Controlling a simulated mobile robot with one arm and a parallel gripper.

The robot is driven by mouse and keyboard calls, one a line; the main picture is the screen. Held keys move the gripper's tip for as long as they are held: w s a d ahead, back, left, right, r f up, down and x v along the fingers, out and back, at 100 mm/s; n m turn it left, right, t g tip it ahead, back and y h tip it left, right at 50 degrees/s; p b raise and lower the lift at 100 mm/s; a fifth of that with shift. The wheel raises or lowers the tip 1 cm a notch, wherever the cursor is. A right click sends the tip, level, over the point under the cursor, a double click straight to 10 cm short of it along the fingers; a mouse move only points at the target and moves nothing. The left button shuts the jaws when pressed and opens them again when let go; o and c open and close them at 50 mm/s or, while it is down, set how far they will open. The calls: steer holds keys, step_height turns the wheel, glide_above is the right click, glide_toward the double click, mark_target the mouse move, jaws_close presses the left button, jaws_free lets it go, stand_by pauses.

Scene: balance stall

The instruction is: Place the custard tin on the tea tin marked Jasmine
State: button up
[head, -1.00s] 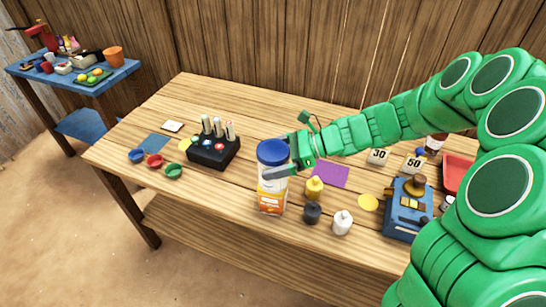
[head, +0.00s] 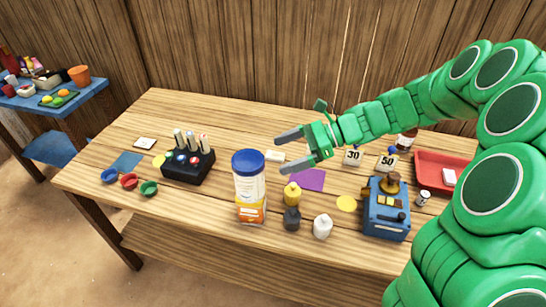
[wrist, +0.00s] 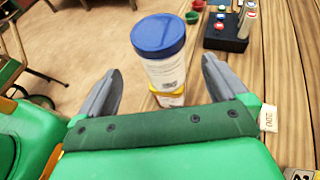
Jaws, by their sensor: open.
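A white tin with a blue lid (head: 249,177) stands upright on an orange-and-white tin (head: 252,210) near the table's front edge. The labels are too small to read, so I cannot tell which one says custard or Jasmine. The wrist view shows the blue-lidded tin (wrist: 160,50) hiding most of the lower tin (wrist: 168,97), whose yellow top edge shows. My gripper (head: 298,152) is open and empty, to the right of and behind the stack, apart from it. In the wrist view the stack lies beyond the gap between my fingertips (wrist: 162,72).
Yellow (head: 292,195), black (head: 291,219) and white (head: 322,227) bottles stand close right of the stack. A black rack (head: 188,168) is to the left, with small blue, red and green bowls. A blue scale (head: 386,210) and red tray (head: 440,170) are at right.

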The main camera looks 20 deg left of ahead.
steer(key=shift+w+d+r, duration=0.2)
steer(key=shift+w+d, duration=0.05)
steer(key=shift+d, duration=0.25)
steer(key=s+d+r+n+t+h, duration=0.1)
steer(key=s+d+n+h, duration=0.5)
steer(key=s+d, duration=0.7)
steer(key=s+d+r+n+t+h, duration=0.2)
steer(key=s+d+n+h, duration=0.4)
steer(key=s+d, duration=0.7)
steer(key=s+n, duration=0.1)
steer(key=s, duration=0.2)
steer(key=shift+s+r+t+h, duration=0.15)
steer(key=shift+r+t+h, duration=0.15)
